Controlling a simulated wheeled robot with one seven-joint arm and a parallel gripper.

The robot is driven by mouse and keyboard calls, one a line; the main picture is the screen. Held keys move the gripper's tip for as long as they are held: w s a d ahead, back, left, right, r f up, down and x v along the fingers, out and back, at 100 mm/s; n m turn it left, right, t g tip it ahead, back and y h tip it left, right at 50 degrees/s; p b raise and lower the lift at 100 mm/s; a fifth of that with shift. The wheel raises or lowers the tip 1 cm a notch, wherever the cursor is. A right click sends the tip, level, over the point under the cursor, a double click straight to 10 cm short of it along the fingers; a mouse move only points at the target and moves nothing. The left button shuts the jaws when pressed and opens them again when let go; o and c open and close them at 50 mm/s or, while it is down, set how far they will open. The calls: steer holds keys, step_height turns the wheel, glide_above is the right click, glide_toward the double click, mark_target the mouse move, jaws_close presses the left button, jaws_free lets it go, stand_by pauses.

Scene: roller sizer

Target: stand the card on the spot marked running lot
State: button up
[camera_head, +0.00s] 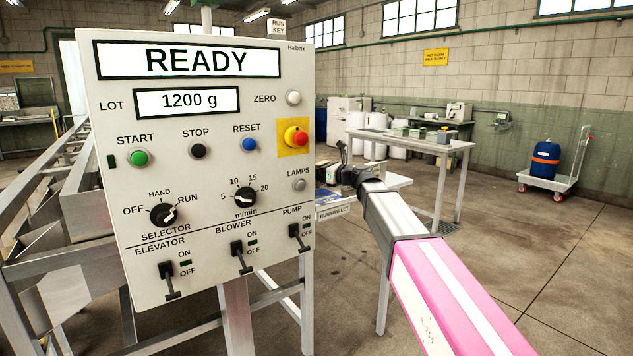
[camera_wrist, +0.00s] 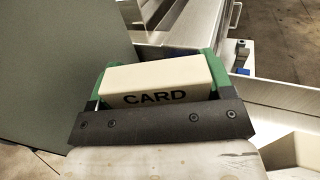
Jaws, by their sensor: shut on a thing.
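The card is a cream block lettered CARD (camera_wrist: 155,76), between the green-padded fingers of my gripper (camera_wrist: 160,88) in the wrist view. My gripper is shut on it. A label reading RUNNING LOT (camera_head: 335,212) is on the front edge of a low stand below my gripper. A blue patch (camera_head: 326,197) shows on that stand, partly hidden by the panel. I cannot tell how high the card is above it.
A control panel (camera_head: 203,170) reading READY and 1200 g fills the left of the head view, close to my gripper. Metal framework (camera_head: 60,245) is at left. Open floor lies at right, with a blue drum (camera_head: 545,160) on a trolley.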

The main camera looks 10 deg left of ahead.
steer(key=shift+s+a+f, duration=0.15)
steer(key=shift+f, duration=1.65)
steer(key=shift+f, duration=0.15)
steer(key=o, duration=1)
steer(key=shift+c, duration=0.2)
steer(key=v, duration=1.2)
